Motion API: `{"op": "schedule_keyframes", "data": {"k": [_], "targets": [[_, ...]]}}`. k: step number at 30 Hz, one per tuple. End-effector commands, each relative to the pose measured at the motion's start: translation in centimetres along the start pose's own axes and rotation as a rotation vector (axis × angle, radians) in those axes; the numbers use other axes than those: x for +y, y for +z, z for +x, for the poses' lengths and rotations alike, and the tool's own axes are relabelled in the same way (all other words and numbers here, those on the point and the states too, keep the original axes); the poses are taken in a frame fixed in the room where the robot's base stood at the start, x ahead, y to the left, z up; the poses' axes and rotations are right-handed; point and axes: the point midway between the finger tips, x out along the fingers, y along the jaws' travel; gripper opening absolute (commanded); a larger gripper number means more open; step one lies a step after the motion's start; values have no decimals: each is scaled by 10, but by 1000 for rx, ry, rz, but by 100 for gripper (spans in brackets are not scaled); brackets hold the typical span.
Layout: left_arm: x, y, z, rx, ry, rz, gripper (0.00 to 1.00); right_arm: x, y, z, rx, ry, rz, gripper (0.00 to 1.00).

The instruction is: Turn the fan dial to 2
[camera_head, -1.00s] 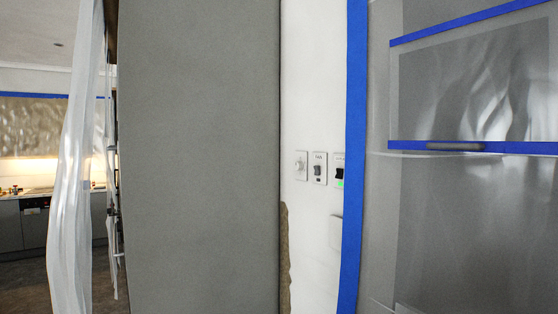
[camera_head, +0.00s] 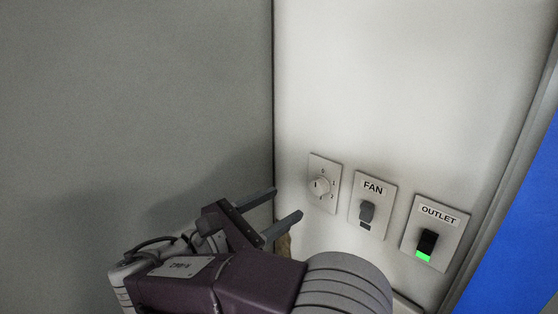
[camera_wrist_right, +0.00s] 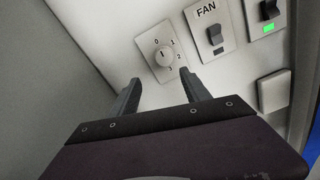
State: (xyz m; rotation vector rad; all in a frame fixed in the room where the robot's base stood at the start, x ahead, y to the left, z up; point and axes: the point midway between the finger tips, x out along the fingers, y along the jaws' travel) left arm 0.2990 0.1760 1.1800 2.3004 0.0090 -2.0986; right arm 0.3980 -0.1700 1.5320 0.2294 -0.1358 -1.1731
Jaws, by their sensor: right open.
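The fan dial (camera_head: 320,185) is a round light knob on a pale square plate on the white wall, with numbers around it. In the right wrist view the dial (camera_wrist_right: 163,56) lies just beyond and above the fingertips, with 0, 1, 2 and 3 around it; its dark pointer mark sits near the 0 side. My right gripper (camera_head: 287,204) is open and empty, below and left of the dial, not touching it. Its two fingers also show in the right wrist view (camera_wrist_right: 160,86). My left gripper is not in view.
Right of the dial are a FAN switch (camera_head: 366,212) and an OUTLET switch (camera_head: 427,244) with a green light. A grey panel (camera_head: 130,90) stands close on the left. A blank plate (camera_wrist_right: 274,91) sits below the switches.

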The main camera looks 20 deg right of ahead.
Motion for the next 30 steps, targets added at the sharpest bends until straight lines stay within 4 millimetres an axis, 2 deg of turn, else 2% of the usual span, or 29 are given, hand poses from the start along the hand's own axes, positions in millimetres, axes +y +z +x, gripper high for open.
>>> {"op": "schedule_keyframes", "data": {"k": [4, 7, 15, 19, 23, 29, 30], "targets": [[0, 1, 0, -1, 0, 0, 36, 1, 3, -1, -9, 2, 1, 55], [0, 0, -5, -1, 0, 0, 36, 1, 5, 8, -11, -1, 0, 55], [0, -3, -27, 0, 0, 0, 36, 0, 8, 64, -11, -4, -2, 55], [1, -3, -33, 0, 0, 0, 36, 0, 6, 82, -10, -2, -1, 55], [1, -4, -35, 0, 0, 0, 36, 0, 4, 90, -8, 0, 0, 55], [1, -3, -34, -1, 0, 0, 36, 0, 3, 90, -8, 1, 1, 55], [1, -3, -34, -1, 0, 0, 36, 0, 3, 90, -8, 1, 1, 50]]}}
